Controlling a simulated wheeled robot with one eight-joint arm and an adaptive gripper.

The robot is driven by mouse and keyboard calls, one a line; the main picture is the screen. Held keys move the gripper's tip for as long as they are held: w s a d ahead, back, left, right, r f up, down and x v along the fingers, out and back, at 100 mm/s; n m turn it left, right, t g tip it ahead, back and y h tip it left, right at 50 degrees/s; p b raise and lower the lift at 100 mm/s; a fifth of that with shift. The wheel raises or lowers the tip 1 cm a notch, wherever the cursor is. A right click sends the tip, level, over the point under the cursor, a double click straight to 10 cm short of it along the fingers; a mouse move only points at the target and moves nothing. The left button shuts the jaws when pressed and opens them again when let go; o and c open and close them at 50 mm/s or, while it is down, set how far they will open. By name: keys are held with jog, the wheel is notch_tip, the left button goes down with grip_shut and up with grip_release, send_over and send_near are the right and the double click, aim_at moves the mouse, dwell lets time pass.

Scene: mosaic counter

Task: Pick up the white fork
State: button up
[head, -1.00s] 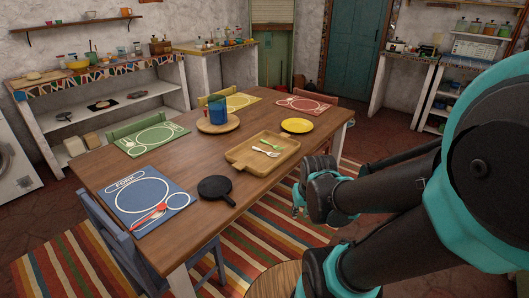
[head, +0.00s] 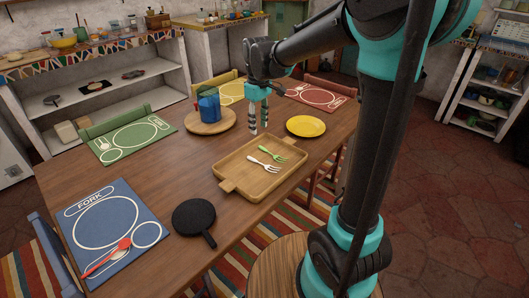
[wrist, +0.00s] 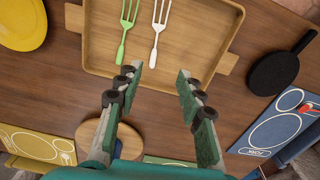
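The white fork (head: 262,165) lies in the wooden tray (head: 233,189) on the table, beside a green fork (head: 272,152). In the wrist view the white fork (wrist: 158,33) lies just right of the green fork (wrist: 128,30), both with tines toward the top edge. My gripper (head: 258,129) points down over the table behind the tray. In the wrist view my gripper (wrist: 156,85) is open with nothing between its fingers, and the white fork is beyond the fingertips, apart from them.
A yellow plate (head: 306,126) is right of the tray, and a black pan (head: 193,215) is at front left. A blue pitcher (head: 209,106) stands on a round board near my gripper. A red spoon (head: 108,256) lies on the blue mat (head: 143,262).

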aim_at(258, 161)
jog(key=f, duration=0.5)
jog(key=w+f, duration=0.1)
jog(key=f, duration=1.1)
jog(key=shift+w+a, duration=0.15)
jog(key=shift+w, duration=0.15)
grip_shut()
